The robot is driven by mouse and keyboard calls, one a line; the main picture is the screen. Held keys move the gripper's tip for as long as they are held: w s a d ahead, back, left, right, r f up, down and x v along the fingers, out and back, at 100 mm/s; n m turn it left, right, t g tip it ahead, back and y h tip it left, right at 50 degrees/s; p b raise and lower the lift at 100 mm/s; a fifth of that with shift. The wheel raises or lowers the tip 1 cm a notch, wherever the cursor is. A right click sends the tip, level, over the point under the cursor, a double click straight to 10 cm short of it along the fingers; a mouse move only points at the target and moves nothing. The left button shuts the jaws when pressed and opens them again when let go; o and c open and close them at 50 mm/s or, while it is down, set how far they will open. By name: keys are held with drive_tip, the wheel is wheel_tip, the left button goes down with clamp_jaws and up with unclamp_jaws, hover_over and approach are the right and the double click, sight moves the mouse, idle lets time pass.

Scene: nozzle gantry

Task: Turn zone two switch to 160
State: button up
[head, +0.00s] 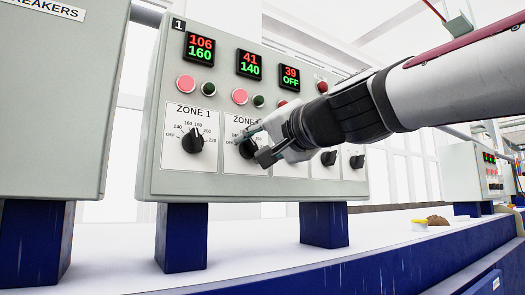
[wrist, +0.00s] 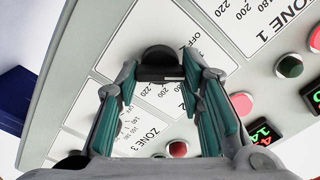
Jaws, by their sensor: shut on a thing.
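The zone two switch is a black rotary knob (head: 246,149) on a white dial plate, second from the left on the grey control panel (head: 345,183). My gripper (head: 255,145) reaches in from the right and is shut on this knob. In the wrist view the knob (wrist: 157,62) sits between the two teal finger pads (wrist: 158,90). The display above it (head: 249,65) shows 41 in red and 140 in green. My gripper hides much of the dial's scale, and I cannot read the pointer's setting.
The zone one knob (head: 193,140) is just left of my gripper, below a display (head: 199,48) reading 106 and 160. Other black knobs (head: 328,158) sit to the right. Red and green buttons (head: 208,88) line the panel above the dials. A breakers box (head: 60,110) stands at left.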

drive_tip(key=shift+f+m, duration=0.1)
drive_tip(key=shift+m, duration=2.2)
drive_tip(key=o, duration=1.2)
drive_tip(key=shift+d, duration=0.1)
drive_tip(key=v, duration=1.2)
drive_tip(key=shift+w, duration=0.1)
